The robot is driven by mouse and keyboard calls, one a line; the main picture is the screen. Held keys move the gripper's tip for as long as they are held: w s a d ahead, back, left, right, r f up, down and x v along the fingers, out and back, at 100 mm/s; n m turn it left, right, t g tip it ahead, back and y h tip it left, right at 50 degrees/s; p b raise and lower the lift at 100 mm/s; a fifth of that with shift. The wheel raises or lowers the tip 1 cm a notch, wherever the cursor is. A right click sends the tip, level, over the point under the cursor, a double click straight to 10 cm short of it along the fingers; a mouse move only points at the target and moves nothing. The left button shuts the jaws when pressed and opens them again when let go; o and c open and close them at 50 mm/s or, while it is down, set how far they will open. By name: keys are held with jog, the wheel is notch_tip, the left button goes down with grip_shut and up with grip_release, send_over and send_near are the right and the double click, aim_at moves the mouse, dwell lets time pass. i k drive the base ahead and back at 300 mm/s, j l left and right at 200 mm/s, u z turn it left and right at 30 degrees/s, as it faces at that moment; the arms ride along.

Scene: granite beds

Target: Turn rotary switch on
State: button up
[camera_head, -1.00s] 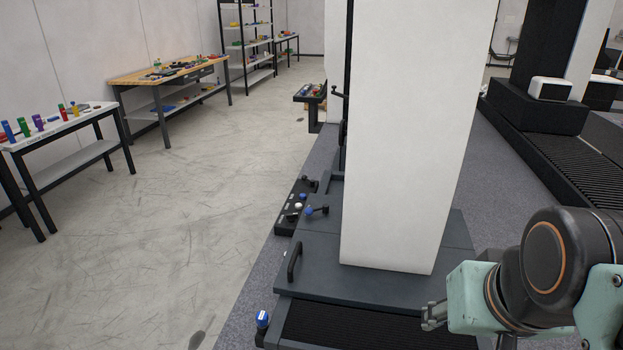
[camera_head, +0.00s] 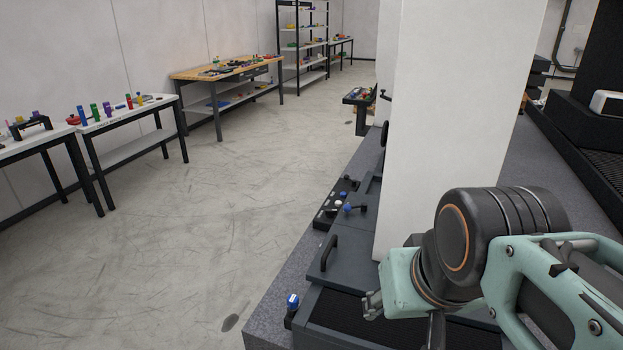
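A dark control panel (camera_head: 336,204) with blue, white and black knobs lies beside the machine, just left of the white column. A blue knob (camera_head: 348,208) sits near its right side. A separate blue-topped control (camera_head: 292,301) stands at the machine's near left corner. I cannot tell which of these is the rotary switch, nor its setting. My gripper (camera_head: 371,304) is at the lower middle right, in front of the column's base and right of the blue-topped control, apart from both controls in the picture. Its fingers are small and partly hidden, so their opening is unclear.
The white column (camera_head: 452,110) blocks the view behind it. A black handle (camera_head: 328,252) rises from the machine cover. A white table (camera_head: 128,115) and a wooden workbench (camera_head: 185,74) stand along the left wall. The concrete floor (camera_head: 215,205) between them and the machine is clear.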

aim_at(330, 213)
jog(key=u, duration=0.2)
jog(key=i+j+u, duration=0.1)
jog(key=j+u, duration=0.2)
jog(key=j, duration=0.15)
jog(key=i+j+u, duration=0.15)
jog(key=j, duration=0.25)
jog(key=i+j+u, duration=0.2)
jog(key=j, duration=0.15)
jog(key=i+j+u, duration=0.6)
jog(key=i+j, duration=0.2)
jog(key=i, duration=0.25)
jog(key=i+j, duration=0.25)
jog(key=i, duration=0.2)
jog(key=i+z, duration=0.5)
jog(key=z, duration=0.15)
jog(key=i+z, duration=0.35)
jog(key=i+l+z, duration=0.15)
jog(key=i+z, duration=0.15)
jog(key=z, duration=0.2)
jog(key=i+z, duration=0.35)
jog(key=z, duration=0.15)
